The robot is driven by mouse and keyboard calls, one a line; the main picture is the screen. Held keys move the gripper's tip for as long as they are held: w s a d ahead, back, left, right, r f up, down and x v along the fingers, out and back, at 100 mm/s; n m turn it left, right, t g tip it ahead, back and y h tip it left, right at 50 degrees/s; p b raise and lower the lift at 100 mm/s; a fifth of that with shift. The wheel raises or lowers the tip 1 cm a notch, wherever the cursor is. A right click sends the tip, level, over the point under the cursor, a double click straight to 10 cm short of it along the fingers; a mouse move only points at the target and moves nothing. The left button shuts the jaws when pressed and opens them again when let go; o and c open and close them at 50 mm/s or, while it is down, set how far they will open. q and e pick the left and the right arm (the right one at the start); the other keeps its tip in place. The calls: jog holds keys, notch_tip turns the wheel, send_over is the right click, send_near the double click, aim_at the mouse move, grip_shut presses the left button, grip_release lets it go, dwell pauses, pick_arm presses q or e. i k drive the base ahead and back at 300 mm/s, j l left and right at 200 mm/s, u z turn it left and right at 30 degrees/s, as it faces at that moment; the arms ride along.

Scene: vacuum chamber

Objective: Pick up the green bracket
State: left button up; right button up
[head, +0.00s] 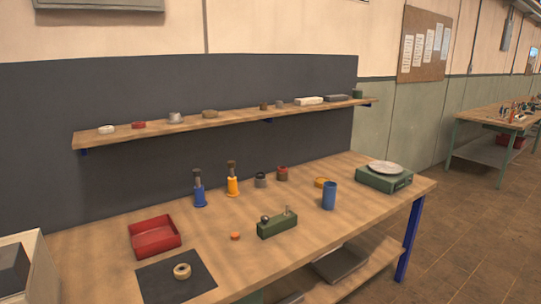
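Neither of my grippers shows in the head view.
A blue cup (329,196) and a green scale-like device (384,179) stand right of the green piece. A shelf (225,125) with small parts runs behind.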

aim_at(279, 224)
jog(key=i+l+u, duration=0.25)
jog(key=u, duration=0.2)
jog(key=i+l+u, duration=0.2)
jog(key=u, duration=0.2)
jog(key=i+l, duration=0.15)
jog(key=l, duration=0.2)
jog(key=i+l+u, duration=0.1)
jog(key=l, duration=0.3)
jog(key=i+l, duration=0.2)
jog(key=l, duration=0.15)
jog(key=i+l+u, duration=0.1)
jog(key=l, duration=0.3)
jog(key=i+l, duration=0.15)
jog(key=l, duration=0.2)
jog(key=i+l+u, duration=0.1)
jog(key=l, duration=0.3)
jog(key=k+l, duration=0.1)
jog(key=k, duration=0.35)
